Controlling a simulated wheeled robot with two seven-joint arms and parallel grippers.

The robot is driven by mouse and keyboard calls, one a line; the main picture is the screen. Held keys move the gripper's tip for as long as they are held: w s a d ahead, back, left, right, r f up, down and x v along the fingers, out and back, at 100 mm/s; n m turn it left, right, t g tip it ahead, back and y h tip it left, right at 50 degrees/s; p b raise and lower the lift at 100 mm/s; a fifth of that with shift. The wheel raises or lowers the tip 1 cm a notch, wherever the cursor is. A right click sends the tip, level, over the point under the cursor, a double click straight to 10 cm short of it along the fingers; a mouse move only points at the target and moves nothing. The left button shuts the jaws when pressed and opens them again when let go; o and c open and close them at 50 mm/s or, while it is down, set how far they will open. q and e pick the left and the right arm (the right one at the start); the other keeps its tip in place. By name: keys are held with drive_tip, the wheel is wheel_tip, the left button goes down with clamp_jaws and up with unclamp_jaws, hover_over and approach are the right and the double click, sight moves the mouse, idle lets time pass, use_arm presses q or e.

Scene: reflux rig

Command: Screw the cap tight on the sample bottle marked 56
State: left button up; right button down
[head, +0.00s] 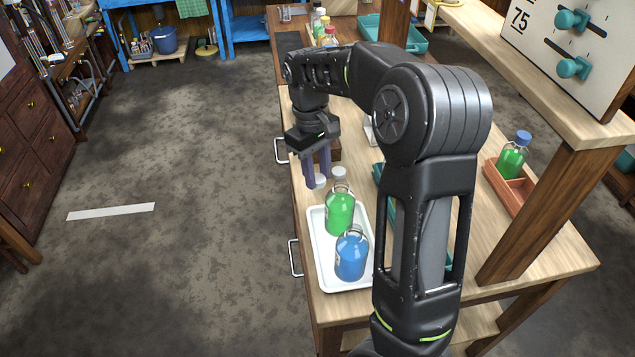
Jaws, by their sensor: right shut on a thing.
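My right gripper (317,179) points down over the left edge of the bench, just beyond the white tray. It is shut on a small white cap (319,182), which shows at its fingertips. A bottle of green liquid (339,214) stands upright in the tray, close to the gripper on its near right side. A bottle of blue liquid (351,258) stands nearer in the same tray. Its top looks uncapped. Another whitish cap-like piece (339,173) shows above the green bottle's neck; I cannot tell whether it sits on it. No number 56 is readable. My left gripper is out of view.
The white tray (328,282) lies on the wooden bench (500,255). A panel marked 75 (565,45) stands on the shelf. My right arm hides the bench middle.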

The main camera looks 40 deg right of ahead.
sight(317, 178)
wheel_tip(317, 178, up, 6)
drive_tip(key=shift+f, duration=0.1)
idle(0.6)
